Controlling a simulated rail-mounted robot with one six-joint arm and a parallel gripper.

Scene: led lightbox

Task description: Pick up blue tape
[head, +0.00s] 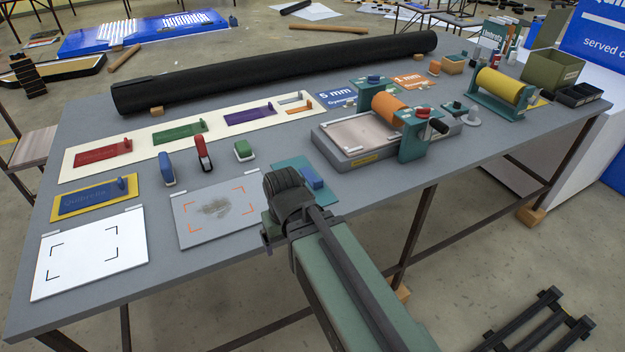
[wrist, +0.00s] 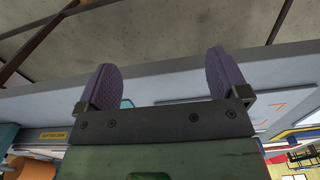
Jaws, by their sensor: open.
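I cannot pick out a clear roll of blue tape. Small blue things on the table in the head view are an upright blue piece (head: 167,168) left of a red one, a blue block (head: 312,177) on a teal plate, and a small blue part (head: 374,79) behind the orange roll. My gripper (head: 287,190) is over the front of the table, just left of the blue block and close to it in the picture. In the wrist view my gripper (wrist: 162,78) is open, its two purple pads wide apart with nothing held between them.
A grey board with orange corner marks (head: 190,232) lies left of my gripper. A press with an orange roller (head: 391,107) stands to the right, a yellow roll (head: 500,85) beyond it. A long black roll (head: 230,75) lies along the back. A white sheet (head: 120,255) lies front left.

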